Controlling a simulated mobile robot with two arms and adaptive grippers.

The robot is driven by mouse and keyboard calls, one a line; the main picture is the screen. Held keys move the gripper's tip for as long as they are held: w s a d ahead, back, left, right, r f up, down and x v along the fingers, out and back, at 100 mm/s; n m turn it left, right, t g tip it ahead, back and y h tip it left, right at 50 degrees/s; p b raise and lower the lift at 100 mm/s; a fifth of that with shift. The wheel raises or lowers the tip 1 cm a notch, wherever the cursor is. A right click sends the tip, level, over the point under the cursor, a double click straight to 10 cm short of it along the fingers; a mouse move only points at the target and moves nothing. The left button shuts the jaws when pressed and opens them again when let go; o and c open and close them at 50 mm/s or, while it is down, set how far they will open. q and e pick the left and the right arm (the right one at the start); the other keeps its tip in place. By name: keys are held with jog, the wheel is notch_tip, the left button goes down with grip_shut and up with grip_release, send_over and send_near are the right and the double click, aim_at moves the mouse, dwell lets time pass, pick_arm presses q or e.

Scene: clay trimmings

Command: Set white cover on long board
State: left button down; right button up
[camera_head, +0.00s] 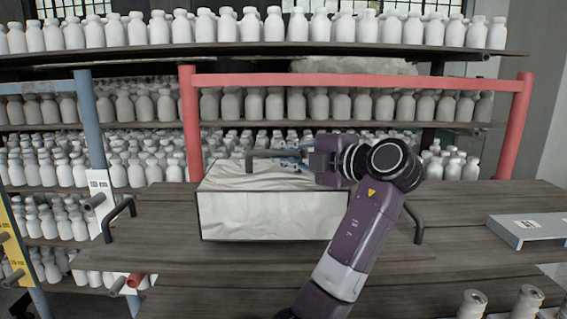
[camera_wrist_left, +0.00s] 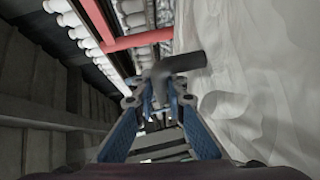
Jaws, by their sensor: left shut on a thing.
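The white cover (camera_head: 270,215) is a box shape with a wrinkled, cloth-like white surface and a dark handle (camera_head: 262,153) on top. It appears level, over the middle-left of the long board (camera_head: 160,235); I cannot tell whether its underside touches the wood. The board is dark planks with a dark bar handle at each end. My left gripper (camera_head: 292,163) is shut on the cover's handle from the right. In the left wrist view, the blue fingers (camera_wrist_left: 155,95) meet at the dark handle, beside the wrinkled white cover (camera_wrist_left: 265,90). My right gripper is not in view.
A red frame (camera_head: 350,80) spans behind the board. Shelves of white bottles (camera_head: 300,28) fill the back. A blue post (camera_head: 90,130) stands at left. The board's right part is mostly bare.

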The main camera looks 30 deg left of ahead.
aim_at(283, 173)
pick_arm(q)
jog(key=shift+a+f+p, duration=0.1)
jog(key=shift+f+p, duration=0.3)
jog(key=shift+f, duration=1.05)
jog(key=shift+f, duration=0.15)
jog(key=c, duration=2)
grip_release()
jog(key=shift+o, duration=0.2)
